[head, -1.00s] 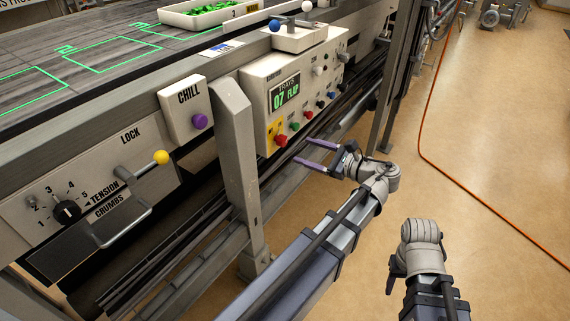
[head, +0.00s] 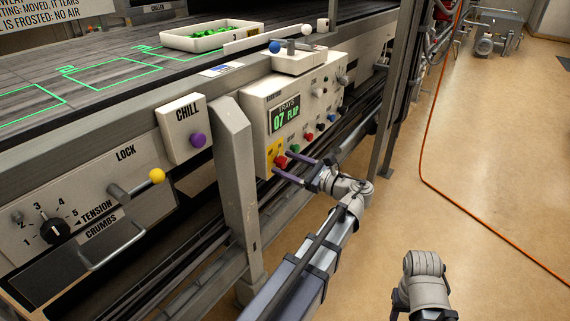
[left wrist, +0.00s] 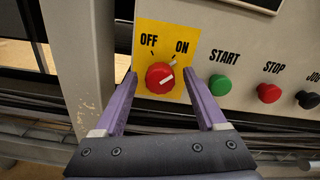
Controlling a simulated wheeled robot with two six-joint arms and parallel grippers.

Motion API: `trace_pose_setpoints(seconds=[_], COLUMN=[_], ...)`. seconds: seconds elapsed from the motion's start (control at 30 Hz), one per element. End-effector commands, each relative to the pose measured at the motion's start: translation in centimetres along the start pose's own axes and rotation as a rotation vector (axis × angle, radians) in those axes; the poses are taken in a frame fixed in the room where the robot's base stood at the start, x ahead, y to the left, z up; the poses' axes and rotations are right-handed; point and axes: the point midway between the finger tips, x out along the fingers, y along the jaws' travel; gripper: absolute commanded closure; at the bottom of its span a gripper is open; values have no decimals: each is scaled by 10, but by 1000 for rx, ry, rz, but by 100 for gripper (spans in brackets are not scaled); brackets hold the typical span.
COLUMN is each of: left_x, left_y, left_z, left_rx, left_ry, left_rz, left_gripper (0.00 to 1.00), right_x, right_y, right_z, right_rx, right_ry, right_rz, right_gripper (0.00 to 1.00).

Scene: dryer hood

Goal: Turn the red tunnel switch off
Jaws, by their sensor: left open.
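The red tunnel switch (left wrist: 160,77) is a round knob on a yellow plate marked OFF and ON. In the left wrist view its pale pointer line slants up and right, toward ON. In the head view the red switch (head: 281,161) sits at the lower left corner of the control panel (head: 262,125). My left gripper (head: 281,164) is open, and its purple fingers point at the panel. In the left wrist view the open fingers (left wrist: 160,80) stand to either side of the knob, which is free between them. My right gripper's jaws are not clearly seen; its arm is at the bottom right.
Right of the switch are a green START button (left wrist: 220,85) and a red STOP button (left wrist: 268,93). A grey post (head: 236,190) stands just left of the panel. A purple CHILL knob (head: 198,139) and a yellow-tipped LOCK lever (head: 157,175) are farther left.

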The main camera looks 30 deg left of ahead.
Motion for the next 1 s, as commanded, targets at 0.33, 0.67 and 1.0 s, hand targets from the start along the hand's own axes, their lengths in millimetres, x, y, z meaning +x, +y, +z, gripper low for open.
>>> trace_pose_setpoints(seconds=[0.33, 0.67, 1.0], left_x=[9, 9, 9], left_y=[0, 0, 0], left_z=[0, 0, 0], left_rx=[0, 0, 0], left_ry=[1, 0, 1], left_rz=[-1, 0, 0], left_gripper=[26, 55, 93], right_x=[0, 0, 0], right_y=[0, 0, 0], right_z=[0, 0, 0], right_rx=[0, 0, 0], right_ry=[0, 0, 0], right_rz=[0, 0, 0], right_gripper=[50, 50, 50])
